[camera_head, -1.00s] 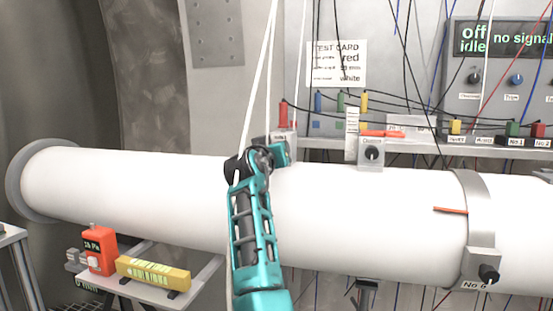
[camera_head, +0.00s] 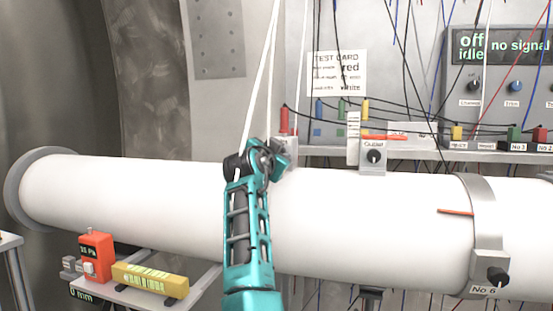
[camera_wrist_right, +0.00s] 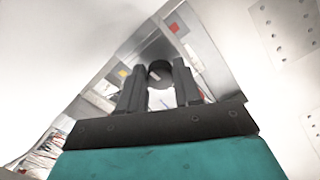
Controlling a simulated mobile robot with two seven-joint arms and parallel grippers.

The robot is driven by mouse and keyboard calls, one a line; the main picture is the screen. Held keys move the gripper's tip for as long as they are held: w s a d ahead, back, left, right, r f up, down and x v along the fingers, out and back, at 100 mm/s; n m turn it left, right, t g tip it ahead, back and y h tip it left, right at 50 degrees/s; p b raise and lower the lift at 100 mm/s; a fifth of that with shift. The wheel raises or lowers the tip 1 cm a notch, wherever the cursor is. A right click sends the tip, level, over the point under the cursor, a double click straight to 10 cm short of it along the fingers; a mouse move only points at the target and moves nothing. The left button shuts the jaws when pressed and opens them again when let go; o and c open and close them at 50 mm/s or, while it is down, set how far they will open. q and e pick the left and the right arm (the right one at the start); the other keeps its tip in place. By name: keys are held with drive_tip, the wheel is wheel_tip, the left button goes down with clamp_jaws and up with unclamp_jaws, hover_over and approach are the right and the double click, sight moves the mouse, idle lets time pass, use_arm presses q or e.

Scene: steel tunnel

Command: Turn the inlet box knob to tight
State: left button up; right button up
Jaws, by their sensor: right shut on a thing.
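The grey inlet box (camera_head: 287,148) sits on top of the white pipe, mostly hidden behind my right gripper (camera_head: 262,158) in the head view. In the right wrist view its dark round knob (camera_wrist_right: 160,70) with a pale pointer line shows between the two black fingers of my right gripper (camera_wrist_right: 159,76). The fingers are shut on the knob from both sides. The knob's scale and the tight mark are not readable. My left gripper is not in view.
The white pipe (camera_head: 370,210) runs across the view. The outlet box (camera_head: 374,157) with its own knob is to the right. A metal clamp band (camera_head: 485,220) goes round the pipe. Cables hang behind.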

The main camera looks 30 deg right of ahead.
drive_tip(key=shift+m, duration=0.4)
drive_tip(key=o, duration=1)
drive_tip(key=shift+o, duration=0.2)
drive_tip(key=shift+s+a, duration=0.1)
drive_tip(key=shift+a, duration=0.05)
drive_tip(key=b+v, duration=0.3)
drive_tip(key=v, duration=0.9)
drive_tip(key=shift+s+a, duration=0.2)
drive_tip(key=shift+s, duration=0.05)
